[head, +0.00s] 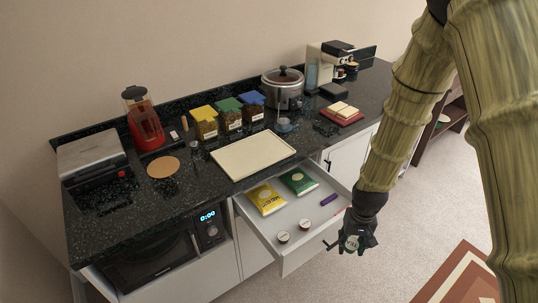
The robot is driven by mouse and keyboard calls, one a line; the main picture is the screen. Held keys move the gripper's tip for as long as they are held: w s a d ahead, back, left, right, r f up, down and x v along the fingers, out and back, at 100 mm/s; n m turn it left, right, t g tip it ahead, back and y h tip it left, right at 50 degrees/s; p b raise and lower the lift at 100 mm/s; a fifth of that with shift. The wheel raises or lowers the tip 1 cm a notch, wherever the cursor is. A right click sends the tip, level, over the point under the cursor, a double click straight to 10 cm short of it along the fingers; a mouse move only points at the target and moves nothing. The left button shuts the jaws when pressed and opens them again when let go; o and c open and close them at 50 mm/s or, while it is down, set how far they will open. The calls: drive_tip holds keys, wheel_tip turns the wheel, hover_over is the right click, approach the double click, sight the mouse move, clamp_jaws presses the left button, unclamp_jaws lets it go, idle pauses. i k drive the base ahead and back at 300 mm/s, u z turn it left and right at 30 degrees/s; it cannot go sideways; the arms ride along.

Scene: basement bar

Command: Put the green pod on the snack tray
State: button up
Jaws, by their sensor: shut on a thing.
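My gripper (353,247) hangs near the right front corner of the open drawer. It is shut on the green pod (351,242), whose pale round face with green marking shows between the dark fingers. The exact grip is too small to make out. The snack tray (253,156) is a cream rectangular tray lying flat on the dark counter behind the drawer. It is empty. The gripper is in front of the tray and to its right, well apart from it.
The open drawer (274,219) holds yellow (266,198) and green (299,181) packets, two pods (283,237) (305,224) and a purple item (328,199). Lidded jars (229,112) and a cooker (283,90) stand behind the tray. A cork mat (163,167) lies left.

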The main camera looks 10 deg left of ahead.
sight(241, 157)
drive_tip(key=z, duration=1.35)
drive_tip(key=i, duration=0.85)
drive_tip(key=u, duration=2.3)
